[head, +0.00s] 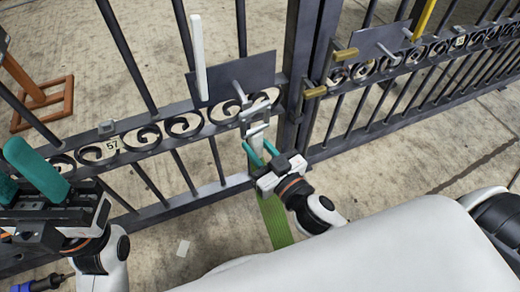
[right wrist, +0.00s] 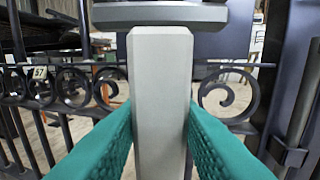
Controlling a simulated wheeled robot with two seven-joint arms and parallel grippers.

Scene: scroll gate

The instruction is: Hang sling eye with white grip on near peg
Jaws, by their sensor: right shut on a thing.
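My right gripper (head: 262,150) is shut on a pale grey-white grip (head: 257,131), a square-edged upright bar. The grip also fills the middle of the right wrist view (right wrist: 160,100), between the teal fingers, with a grey rounded piece (right wrist: 160,13) above it. A green sling (head: 276,218) hangs below the gripper. A grey peg (head: 238,90) sticks out from a dark plate (head: 255,72) on the left gate panel, just above the grip. I cannot tell whether the sling's eye is around the peg or only beside it. My left gripper (head: 20,178) is open and empty at the far left.
The dark gate has scrolls (head: 183,124), bars and a central post (head: 300,60). A white upright bar (head: 198,57) stands at the plate's left. Another plate (head: 368,43) with a peg, a yellow bar (head: 423,18) and brass blocks (head: 314,92) are right. An orange stand (head: 42,95) is behind.

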